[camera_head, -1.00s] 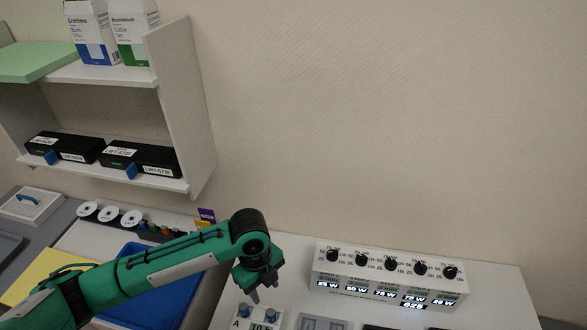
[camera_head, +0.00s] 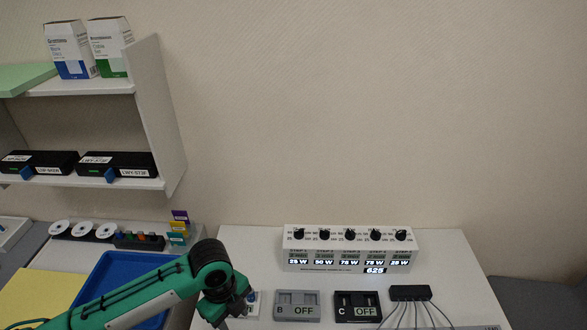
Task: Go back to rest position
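My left arm comes in from the lower left, green with a black joint. Its gripper (camera_head: 222,318) is at the bottom edge of the picture, pointing down at the left side of the white table (camera_head: 452,262). It is beside a small device with a blue knob (camera_head: 252,296), which it partly hides. The fingers are dark and mostly cut off by the picture's edge, so I cannot tell whether they are apart or hold anything. My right gripper is not in view.
A white box with several dials (camera_head: 348,248) stands at the table's back. Grey module B (camera_head: 297,306), black module C (camera_head: 357,308) and a black cable block (camera_head: 409,293) are in front. A blue tray (camera_head: 112,268) lies left, partly under my arm. A shelf (camera_head: 150,110) hangs above.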

